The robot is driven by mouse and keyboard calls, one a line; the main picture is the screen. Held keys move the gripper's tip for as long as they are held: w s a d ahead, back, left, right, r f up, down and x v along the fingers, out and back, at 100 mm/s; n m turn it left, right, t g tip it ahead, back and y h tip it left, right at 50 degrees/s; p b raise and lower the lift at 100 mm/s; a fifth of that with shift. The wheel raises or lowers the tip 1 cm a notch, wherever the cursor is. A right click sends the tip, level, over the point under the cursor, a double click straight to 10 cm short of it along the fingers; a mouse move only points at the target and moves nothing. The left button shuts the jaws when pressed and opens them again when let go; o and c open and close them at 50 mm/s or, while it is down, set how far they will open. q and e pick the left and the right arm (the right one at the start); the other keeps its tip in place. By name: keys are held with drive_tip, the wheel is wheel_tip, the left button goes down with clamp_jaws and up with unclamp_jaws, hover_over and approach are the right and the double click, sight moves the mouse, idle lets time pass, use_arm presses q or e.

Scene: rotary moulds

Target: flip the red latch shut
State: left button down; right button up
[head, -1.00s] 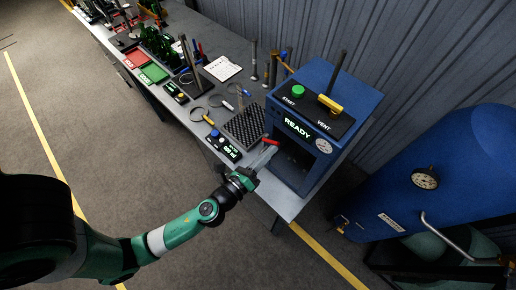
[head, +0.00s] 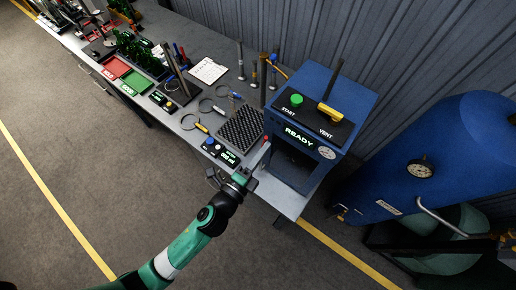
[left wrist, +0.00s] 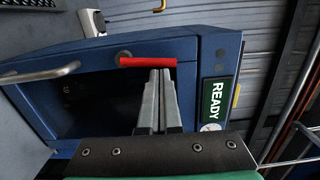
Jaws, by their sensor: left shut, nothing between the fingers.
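The red latch (left wrist: 147,61) is a short bar on the blue machine's front, lying level in the left wrist view, with a round grey pivot (left wrist: 124,55) at its left end. In the head view only a small bit of red latch (head: 267,139) shows beside the READY panel. My left gripper (left wrist: 160,72) is shut and empty. Its fingertips lie just under the latch's right half in the wrist view; I cannot tell whether they touch. In the head view my left gripper (head: 248,176) is in front of the machine's lower left. My right gripper is out of view.
The blue machine (head: 345,90) has a dark open chamber (left wrist: 100,105) in front. A curved metal handle (left wrist: 40,76) is at the left of the wrist view. A black pin grid (head: 240,130) is on the bench left of the machine. A blue tank (head: 440,150) stands to the right.

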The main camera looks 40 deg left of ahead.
use_arm(q)
drive_tip(key=shift+a+r+n, duration=0.1)
drive_tip(key=shift+a+n, duration=0.1)
drive_tip(key=shift+n, duration=0.2)
idle(0.3)
drive_tip(key=shift+d+f+b, duration=0.2)
drive_tip(key=shift+d+b, duration=0.25)
drive_tip(key=shift+d, duration=0.1)
drive_tip(key=s+d+b, duration=0.3)
drive_tip(key=s+b, duration=0.1)
drive_tip(key=s, duration=0.6)
drive_tip(key=shift+s+r, duration=0.2)
drive_tip(key=shift+s, duration=0.2)
